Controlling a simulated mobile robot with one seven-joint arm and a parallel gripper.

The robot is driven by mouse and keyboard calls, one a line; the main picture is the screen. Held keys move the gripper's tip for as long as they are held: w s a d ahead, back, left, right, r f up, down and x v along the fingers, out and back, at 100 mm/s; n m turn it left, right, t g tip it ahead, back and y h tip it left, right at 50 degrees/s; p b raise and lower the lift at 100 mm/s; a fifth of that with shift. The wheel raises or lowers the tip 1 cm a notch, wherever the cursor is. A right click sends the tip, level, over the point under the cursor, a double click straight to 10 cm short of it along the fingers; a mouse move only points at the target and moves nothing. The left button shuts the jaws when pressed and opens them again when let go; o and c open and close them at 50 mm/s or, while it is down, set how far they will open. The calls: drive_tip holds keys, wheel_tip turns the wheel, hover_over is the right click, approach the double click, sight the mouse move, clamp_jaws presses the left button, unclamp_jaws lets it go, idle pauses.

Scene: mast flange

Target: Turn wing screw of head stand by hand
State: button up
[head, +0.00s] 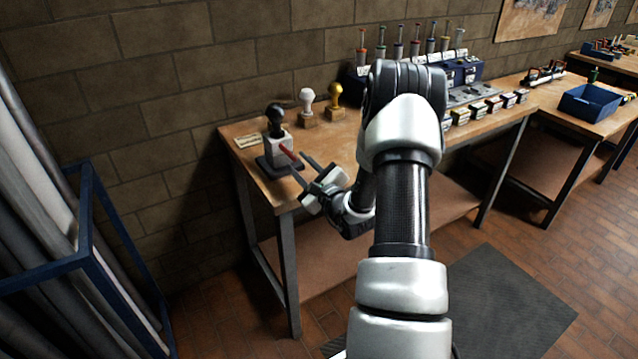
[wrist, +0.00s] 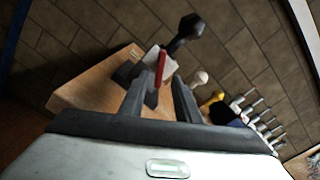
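The head stand has a black head (head: 275,115) on a pale block (head: 279,148), set on a dark base (head: 266,164) at the left end of the bench. The red wing screw (head: 287,153) sticks out of the block's right side toward my gripper. My gripper (head: 298,165) is open and just right of the stand, its fingers pointing at it. In the wrist view the red wing screw (wrist: 160,68) shows upright ahead of the gap between the fingers, nearer the left fingertip. I see no contact. The black head (wrist: 188,27) shows beyond it.
A white knob-shaped head (head: 306,98) and a gold one (head: 336,95) stand on wooden blocks behind the stand. A rack of several stamps (head: 465,72) and a blue bin (head: 588,102) are farther right. A blue frame (head: 95,250) holding long rolls stands at left.

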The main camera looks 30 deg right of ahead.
drive_tip(key=s, duration=1.2)
drive_tip(key=shift+s+d, duration=0.2)
drive_tip(key=shift+s, duration=0.1)
drive_tip(key=shift+o, duration=0.2)
drive_tip(key=shift+r, duration=0.1)
